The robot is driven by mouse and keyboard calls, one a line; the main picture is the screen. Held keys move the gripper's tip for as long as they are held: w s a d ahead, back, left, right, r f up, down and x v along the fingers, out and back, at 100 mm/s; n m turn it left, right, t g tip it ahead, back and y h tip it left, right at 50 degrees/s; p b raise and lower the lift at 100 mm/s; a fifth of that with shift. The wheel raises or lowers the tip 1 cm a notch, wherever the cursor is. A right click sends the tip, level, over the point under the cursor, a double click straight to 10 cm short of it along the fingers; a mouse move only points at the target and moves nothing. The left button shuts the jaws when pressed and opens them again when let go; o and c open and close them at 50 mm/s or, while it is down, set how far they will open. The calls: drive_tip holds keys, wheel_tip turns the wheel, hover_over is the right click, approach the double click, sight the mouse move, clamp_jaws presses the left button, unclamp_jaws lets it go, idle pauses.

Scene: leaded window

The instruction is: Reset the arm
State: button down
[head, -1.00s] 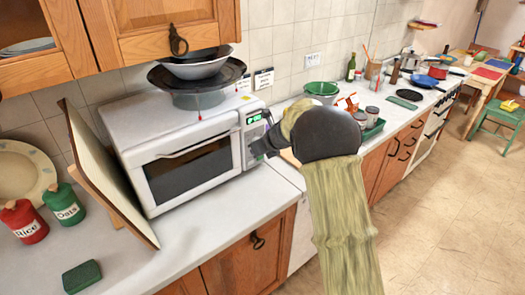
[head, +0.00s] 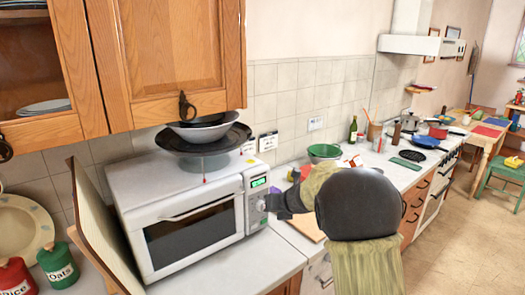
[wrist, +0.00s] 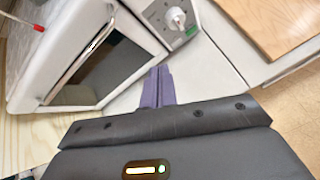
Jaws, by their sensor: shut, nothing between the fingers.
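My gripper (head: 268,203) is in front of the right side of the white microwave (head: 190,228), close to its control panel and knob. In the head view my dark, rounded arm link hides part of the counter behind it. In the wrist view the two purple-grey fingers of my gripper (wrist: 158,86) are together with nothing between them. They point toward the counter just right of the microwave (wrist: 75,50). The microwave door is closed. I cannot tell from these views whether the fingertips touch anything.
Bowls (head: 203,133) are stacked on the microwave. A tilted board (head: 100,230), an Oats jar (head: 58,266) and a Rice jar (head: 15,277) stand left. A cutting board (wrist: 262,28) lies right of the microwave. Wall cabinets (head: 165,55) hang above. Open floor (head: 455,235) lies right.

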drive_tip(key=s+d+f+m+h, duration=0.1)
drive_tip(key=s+d+m+h, duration=0.2)
drive_tip(key=s+d+m, duration=0.6)
drive_tip(key=s+d+f+m+h, duration=0.1)
drive_tip(key=s+d+m+h, duration=0.2)
drive_tip(key=m, duration=1)
drive_tip(key=s+f+m+g, duration=0.2)
drive_tip(key=s+m+g, duration=0.1)
drive_tip(key=s+m, duration=0.5)
drive_tip(key=s+f+m+g, duration=0.2)
drive_tip(key=s+m, duration=0.6)
drive_tip(key=s, duration=0.5)
drive_tip(key=shift+s+d+f+g+y, duration=0.2)
drive_tip(key=shift+s+f+g+y, duration=0.15)
drive_tip(key=shift+f, duration=0.4)
drive_tip(key=shift+w, duration=0.1)
